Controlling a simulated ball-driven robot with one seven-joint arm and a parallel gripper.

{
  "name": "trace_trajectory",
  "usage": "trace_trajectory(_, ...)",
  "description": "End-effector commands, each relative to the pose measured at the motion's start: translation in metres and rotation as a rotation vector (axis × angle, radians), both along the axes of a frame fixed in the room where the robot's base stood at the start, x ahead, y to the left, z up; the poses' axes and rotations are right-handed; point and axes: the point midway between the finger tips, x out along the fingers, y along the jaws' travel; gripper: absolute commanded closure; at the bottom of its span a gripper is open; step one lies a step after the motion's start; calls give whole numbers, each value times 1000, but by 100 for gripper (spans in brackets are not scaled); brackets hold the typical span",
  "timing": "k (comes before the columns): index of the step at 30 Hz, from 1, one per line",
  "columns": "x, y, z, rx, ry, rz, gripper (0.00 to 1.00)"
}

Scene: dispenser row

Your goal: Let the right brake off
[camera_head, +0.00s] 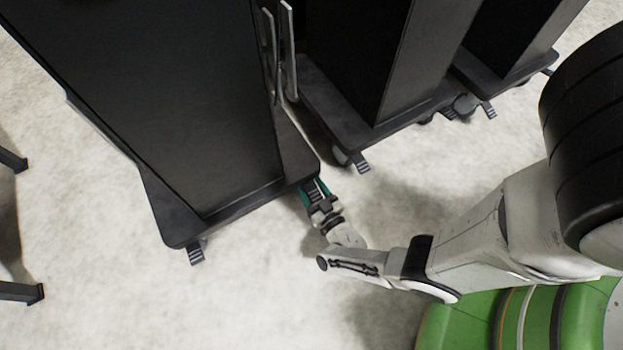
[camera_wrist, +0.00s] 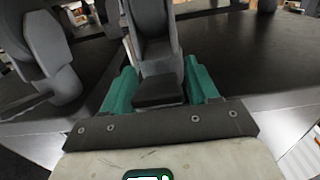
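The tall dark dispenser (camera_head: 180,90) stands on a wheeled base at left in the head view. Its left brake pedal (camera_head: 196,253) sticks out at the base's near left corner. My gripper (camera_head: 316,190) is low at the near right corner, at the right brake. The fingers are apart, one on each side of the pedal. Whether they touch it is unclear. The wheel under the corner is mostly hidden.
Another dark dispenser (camera_head: 345,50) stands close to the right, with a brake pedal (camera_head: 361,165) at its near corner. A third (camera_head: 505,40) is beyond it. Black feet (camera_head: 22,293) show at the left edge. The pale floor (camera_head: 110,290) in front is clear.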

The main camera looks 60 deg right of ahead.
Motion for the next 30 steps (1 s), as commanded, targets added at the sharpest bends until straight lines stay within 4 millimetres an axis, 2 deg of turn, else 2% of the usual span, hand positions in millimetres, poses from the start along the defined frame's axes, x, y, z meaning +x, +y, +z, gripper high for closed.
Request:
trace_trajectory(2, 0, 0, 0, 0, 0, 0, 49)
trace_trajectory(18, 0, 0, 0, 1, 1, 1, 100)
trace_trajectory(30, -1, 0, 7, 30, 44, -1, 100)
